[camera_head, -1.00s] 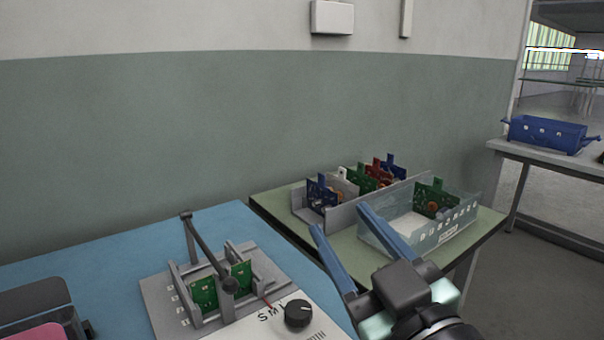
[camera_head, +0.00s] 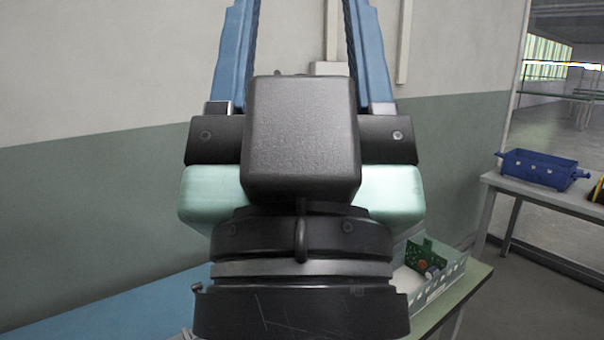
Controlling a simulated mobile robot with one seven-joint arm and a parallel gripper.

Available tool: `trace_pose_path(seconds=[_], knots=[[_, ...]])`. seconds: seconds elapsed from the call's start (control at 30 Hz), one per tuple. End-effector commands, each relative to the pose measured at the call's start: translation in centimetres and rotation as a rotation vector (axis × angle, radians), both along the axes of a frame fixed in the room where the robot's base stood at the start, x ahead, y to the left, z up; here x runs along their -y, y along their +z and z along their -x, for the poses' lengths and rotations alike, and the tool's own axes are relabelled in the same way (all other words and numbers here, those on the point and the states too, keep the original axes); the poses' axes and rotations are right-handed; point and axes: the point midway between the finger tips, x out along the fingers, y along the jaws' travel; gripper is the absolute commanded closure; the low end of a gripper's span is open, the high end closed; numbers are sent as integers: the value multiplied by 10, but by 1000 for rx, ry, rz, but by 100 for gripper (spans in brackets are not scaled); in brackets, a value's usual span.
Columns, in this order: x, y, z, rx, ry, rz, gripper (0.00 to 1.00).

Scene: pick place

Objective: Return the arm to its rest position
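My gripper (camera_head: 305,45) fills the middle of the head view, close to the camera and raised in front of the wall. The fingertips run out of the top of the picture. My wrist hides most of the work area below it.
A clear-walled bin (camera_head: 440,284) with a green circuit board (camera_head: 428,255) stands on the green table (camera_head: 470,290) at lower right. A blue table surface (camera_head: 110,308) shows at lower left. A blue crate (camera_head: 540,168) sits on a grey table (camera_head: 560,201) at far right.

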Motion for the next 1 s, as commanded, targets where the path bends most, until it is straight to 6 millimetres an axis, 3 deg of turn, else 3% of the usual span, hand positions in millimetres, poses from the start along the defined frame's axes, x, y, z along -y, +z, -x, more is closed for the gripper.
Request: trace_pose_path(seconds=[0.03,0.5,0.7,1.0], knots=[[0,32,0,-1,0,0,41],[0,170,-1,-2,1,1,41],[0,202,-1,-2,1,1,41],[0,206,-1,-2,1,1,41]])
